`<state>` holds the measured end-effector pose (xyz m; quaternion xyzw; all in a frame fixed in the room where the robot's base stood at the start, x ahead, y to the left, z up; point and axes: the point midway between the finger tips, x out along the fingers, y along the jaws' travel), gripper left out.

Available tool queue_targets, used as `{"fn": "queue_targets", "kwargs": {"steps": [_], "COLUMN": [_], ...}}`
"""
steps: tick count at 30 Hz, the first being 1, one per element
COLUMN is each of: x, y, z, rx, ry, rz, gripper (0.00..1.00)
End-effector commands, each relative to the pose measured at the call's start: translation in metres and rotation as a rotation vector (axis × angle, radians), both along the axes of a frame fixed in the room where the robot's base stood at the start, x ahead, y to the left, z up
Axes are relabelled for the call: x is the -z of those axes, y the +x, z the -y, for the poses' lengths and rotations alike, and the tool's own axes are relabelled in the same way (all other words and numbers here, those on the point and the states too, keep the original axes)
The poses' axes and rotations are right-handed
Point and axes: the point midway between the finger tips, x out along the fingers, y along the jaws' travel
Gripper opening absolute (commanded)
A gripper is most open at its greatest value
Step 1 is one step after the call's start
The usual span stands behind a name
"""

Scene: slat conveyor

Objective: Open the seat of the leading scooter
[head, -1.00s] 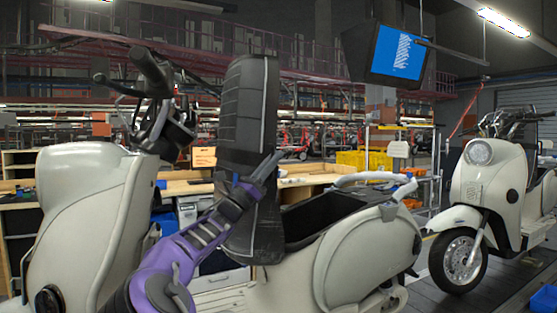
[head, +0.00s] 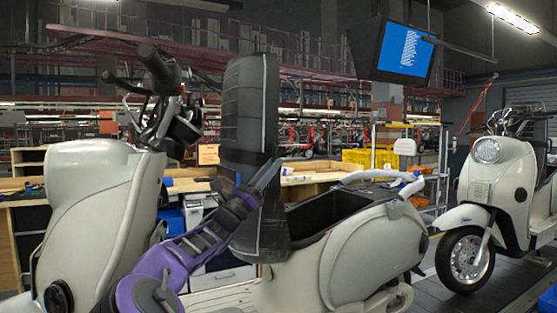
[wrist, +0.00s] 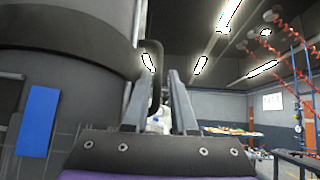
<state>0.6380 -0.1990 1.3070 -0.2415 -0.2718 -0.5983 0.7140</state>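The seat (head: 247,130) of the nearer cream scooter (head: 362,262) stands upright, hinged up at its front end. The open storage well (head: 325,209) shows behind it, dark inside. My gripper (head: 272,174) is beside the seat's lower half, on the near side, with its fingers pointing up and to the right. In the wrist view my two fingers (wrist: 158,95) stand apart with a gap between them. A large dark surface, likely the seat, fills the left of that view. A dark bar runs close to the fingers; I cannot tell whether they touch it.
A second cream scooter (head: 494,190) stands behind on the conveyor (head: 470,290) at the right. The front body (head: 100,205) and handlebar (head: 155,85) of the nearer scooter rise at the left. A wooden workbench (head: 300,180) is beyond it. A screen (head: 402,53) hangs above.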

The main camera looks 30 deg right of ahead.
Motion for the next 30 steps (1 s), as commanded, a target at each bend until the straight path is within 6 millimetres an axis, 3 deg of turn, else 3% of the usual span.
{"fn": "queue_targets", "kwargs": {"steps": [9,15,21,30], "x": [0.055,0.079,0.091,0.093], "y": [-0.010,-0.016,-0.018,-0.019], "z": [-0.059,-0.086,-0.097,-0.098], "rx": [-0.002,-0.002,0.001,0.001], "ry": [-0.002,-0.002,-0.001,-0.001], "rz": [-0.006,-0.002,-0.001,-0.001], "gripper": [0.25,0.25,0.25,0.25]}}
